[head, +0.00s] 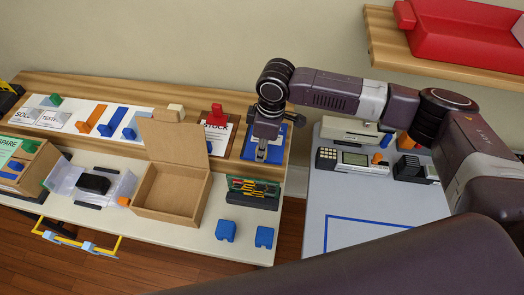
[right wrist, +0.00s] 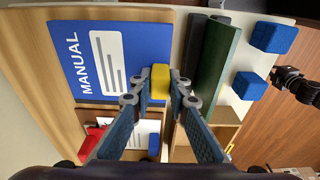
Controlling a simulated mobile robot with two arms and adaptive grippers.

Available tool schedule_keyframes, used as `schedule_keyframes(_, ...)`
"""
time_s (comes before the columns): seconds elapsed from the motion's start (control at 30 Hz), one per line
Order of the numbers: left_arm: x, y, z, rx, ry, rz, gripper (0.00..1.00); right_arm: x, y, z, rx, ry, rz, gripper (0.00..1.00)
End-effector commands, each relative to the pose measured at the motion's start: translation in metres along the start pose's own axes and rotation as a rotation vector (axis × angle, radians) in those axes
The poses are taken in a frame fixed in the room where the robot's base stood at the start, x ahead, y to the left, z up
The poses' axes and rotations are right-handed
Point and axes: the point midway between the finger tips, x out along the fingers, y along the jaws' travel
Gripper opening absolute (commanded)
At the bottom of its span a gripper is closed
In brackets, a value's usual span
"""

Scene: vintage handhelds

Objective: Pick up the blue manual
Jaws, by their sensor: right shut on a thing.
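The blue manual (right wrist: 110,60), with a white label and the word MANUAL, lies on the wooden ledge (head: 140,97) at the back of the bench. A yellow block (right wrist: 160,78) stands at its edge. My right gripper (head: 262,153) reaches down over the manual. Its two fingers are closed on the yellow block in the right wrist view (right wrist: 160,100). In the head view the manual (head: 276,153) is partly hidden by my right gripper. I cannot tell whether it is clear of the ledge. My left gripper is not in view.
A green circuit-board stand (head: 253,190) is just in front of the manual, with two blue blocks (head: 265,237) nearby. A red-topped stock card (head: 216,117) and an open cardboard box (head: 172,190) are to the left. A grey table (head: 330,198) with handheld devices is at the right.

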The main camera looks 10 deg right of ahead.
Motion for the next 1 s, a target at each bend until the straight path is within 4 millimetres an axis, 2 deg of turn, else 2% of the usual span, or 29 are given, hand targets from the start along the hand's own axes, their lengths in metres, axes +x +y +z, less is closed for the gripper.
schedule_keyframes(0.17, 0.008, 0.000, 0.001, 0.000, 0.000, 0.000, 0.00, -0.034, 0.001, -0.005, -0.003, 0.005, 0.004, 0.00)
schedule_keyframes(0.4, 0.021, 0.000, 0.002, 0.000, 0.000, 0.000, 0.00, -0.104, 0.001, -0.014, -0.004, 0.005, 0.006, 0.00)
schedule_keyframes(0.6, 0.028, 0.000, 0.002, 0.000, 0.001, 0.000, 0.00, -0.152, 0.001, -0.019, -0.001, 0.003, 0.004, 0.00)
schedule_keyframes(0.8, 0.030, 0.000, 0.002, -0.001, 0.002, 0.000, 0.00, -0.178, 0.000, -0.022, -0.001, 0.002, 0.002, 0.00)
schedule_keyframes(1.0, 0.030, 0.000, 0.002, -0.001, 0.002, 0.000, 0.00, -0.185, 0.000, -0.022, -0.001, 0.001, 0.000, 0.00)
